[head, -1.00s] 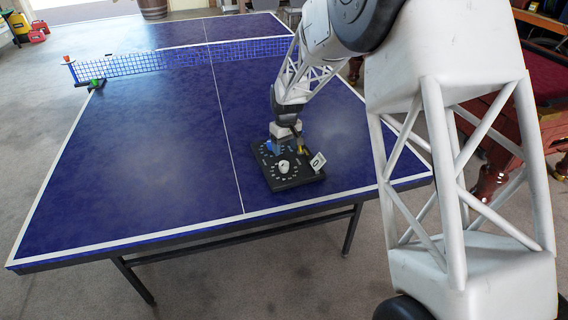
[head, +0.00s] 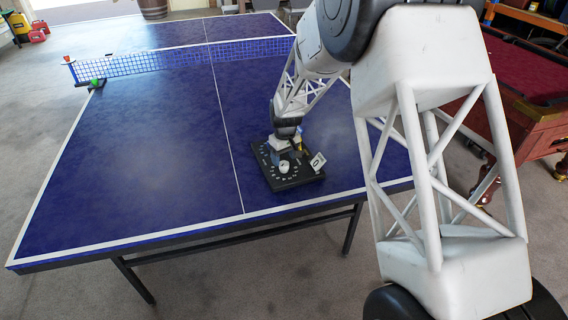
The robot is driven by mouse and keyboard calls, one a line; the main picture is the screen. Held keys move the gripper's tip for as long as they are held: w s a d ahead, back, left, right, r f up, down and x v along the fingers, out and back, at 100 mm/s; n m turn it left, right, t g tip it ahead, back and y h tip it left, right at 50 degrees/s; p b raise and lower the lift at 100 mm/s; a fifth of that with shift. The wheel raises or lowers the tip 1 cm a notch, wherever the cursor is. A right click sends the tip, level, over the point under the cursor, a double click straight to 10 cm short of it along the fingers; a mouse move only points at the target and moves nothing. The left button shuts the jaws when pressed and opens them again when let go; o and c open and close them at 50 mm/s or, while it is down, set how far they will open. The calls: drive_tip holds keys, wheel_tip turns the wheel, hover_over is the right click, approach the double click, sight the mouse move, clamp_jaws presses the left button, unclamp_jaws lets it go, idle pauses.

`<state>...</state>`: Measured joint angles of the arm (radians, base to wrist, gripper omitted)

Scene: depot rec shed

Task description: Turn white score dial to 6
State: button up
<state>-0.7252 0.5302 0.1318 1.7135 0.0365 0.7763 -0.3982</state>
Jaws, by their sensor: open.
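The black scoreboard (head: 290,184) lies flat on the blue table near its front edge. The white score dial (head: 284,167) stands on it as a small knob, with pale marks around it. My gripper (head: 284,154) is over the board, pointing down, just behind and above the white dial. It is open. Its fingertips are small and partly hidden, so I cannot tell whether they touch the dial. The number the dial points to is too small to read.
The blue table tennis table (head: 140,165) is clear on the left, with a net (head: 190,55) farther back. A red pool table (head: 530,75) stands at the right.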

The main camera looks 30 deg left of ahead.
sight(284, 163)
drive_tip(key=shift+f, duration=1.55)
drive_tip(key=c, duration=0.9)
